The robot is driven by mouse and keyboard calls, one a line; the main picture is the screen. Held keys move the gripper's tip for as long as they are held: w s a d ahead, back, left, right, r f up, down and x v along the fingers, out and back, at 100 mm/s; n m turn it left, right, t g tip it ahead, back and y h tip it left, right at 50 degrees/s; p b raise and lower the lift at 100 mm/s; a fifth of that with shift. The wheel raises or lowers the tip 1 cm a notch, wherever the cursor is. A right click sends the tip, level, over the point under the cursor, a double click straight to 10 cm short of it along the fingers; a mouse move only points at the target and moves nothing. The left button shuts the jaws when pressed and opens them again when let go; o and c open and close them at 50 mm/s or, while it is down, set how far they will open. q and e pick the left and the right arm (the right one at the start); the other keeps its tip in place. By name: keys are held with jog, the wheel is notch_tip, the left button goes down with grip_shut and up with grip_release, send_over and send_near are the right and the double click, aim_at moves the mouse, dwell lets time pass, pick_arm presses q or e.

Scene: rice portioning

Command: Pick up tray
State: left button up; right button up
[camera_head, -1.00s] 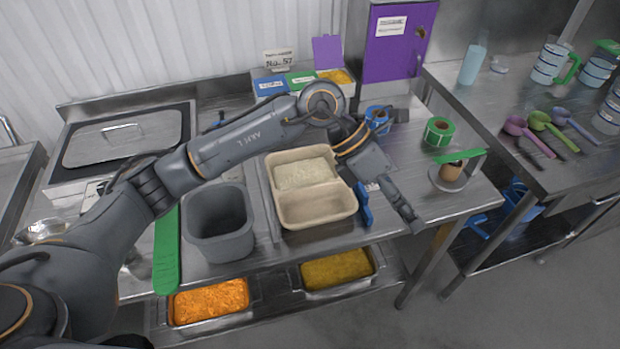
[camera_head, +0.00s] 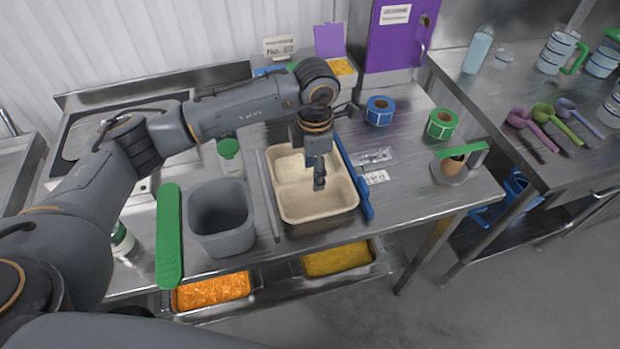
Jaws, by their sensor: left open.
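The beige two-compartment tray (camera_head: 340,212) sits on the steel counter, with white rice in its rear compartment (camera_head: 290,168) and an empty-looking front compartment. My left gripper (camera_head: 319,184) points down over the tray, right of its middle, and hides part of it. It is open and holds nothing. I cannot tell its exact height above the tray. My right gripper is not in view.
A grey bin (camera_head: 222,225) and a green board (camera_head: 168,240) are left of the tray. A blue-edged bar (camera_head: 355,180) runs along its right side. Food pans (camera_head: 213,290) sit on the shelf below.

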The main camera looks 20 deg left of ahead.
aim_at(312, 180)
pick_arm(q)
jog(key=shift+a+f+p, duration=0.1)
jog(key=shift+f+p, duration=0.15)
jog(key=shift+p, duration=0.05)
jog(key=f, duration=0.1)
jog(key=f+p, duration=0.1)
jog(key=f, duration=0.1)
jog(key=shift+w+a+f+p, duration=0.15)
jog(key=shift+a+f+p, duration=0.1)
jog(key=shift+f+p, duration=0.15)
jog(key=shift+f, duration=0.45)
grip_shut()
jog(key=shift+w+r, duration=0.1)
